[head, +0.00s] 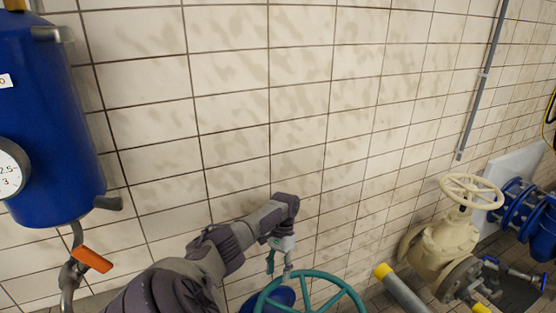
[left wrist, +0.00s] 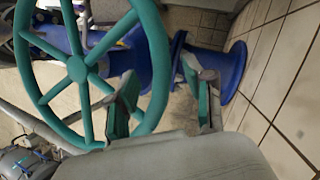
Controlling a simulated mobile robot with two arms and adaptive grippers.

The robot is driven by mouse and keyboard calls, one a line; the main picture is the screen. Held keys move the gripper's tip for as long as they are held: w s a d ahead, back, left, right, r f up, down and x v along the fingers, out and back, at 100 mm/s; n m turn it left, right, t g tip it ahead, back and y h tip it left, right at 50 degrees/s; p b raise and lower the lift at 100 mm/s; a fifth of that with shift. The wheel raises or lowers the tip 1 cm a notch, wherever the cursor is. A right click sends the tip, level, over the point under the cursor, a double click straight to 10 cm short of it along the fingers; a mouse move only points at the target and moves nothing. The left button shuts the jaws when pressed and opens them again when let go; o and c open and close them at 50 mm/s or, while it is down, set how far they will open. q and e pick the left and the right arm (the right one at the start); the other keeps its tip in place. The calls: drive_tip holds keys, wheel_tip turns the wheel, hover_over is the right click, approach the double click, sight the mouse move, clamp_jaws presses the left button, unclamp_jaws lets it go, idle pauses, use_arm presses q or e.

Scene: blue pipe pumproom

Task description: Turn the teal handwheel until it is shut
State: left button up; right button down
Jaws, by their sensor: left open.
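The teal handwheel (head: 338,281) is at the bottom edge of the head view, its lower part cut off. In the left wrist view the handwheel (left wrist: 77,68) fills the left half, with its hub, spokes and most of its rim showing. My left gripper (head: 283,262) reaches down to the wheel's far left rim in the head view. In the left wrist view my left gripper (left wrist: 158,70) is open, and the near right part of the rim appears between its two fingers. I cannot tell whether a finger touches the rim. My right gripper is not in view.
A blue flanged pipe (left wrist: 232,72) lies behind the wheel, close to the tiled wall (head: 300,110). A cream valve with its own handwheel (head: 471,191) stands to the right, with a grey pipe with a yellow end (head: 402,290) before it. A blue tank (head: 50,130) hangs at the left.

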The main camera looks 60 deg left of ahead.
use_arm(q)
drive_tip(key=v, duration=1)
drive_tip(key=shift+w+f, duration=0.1)
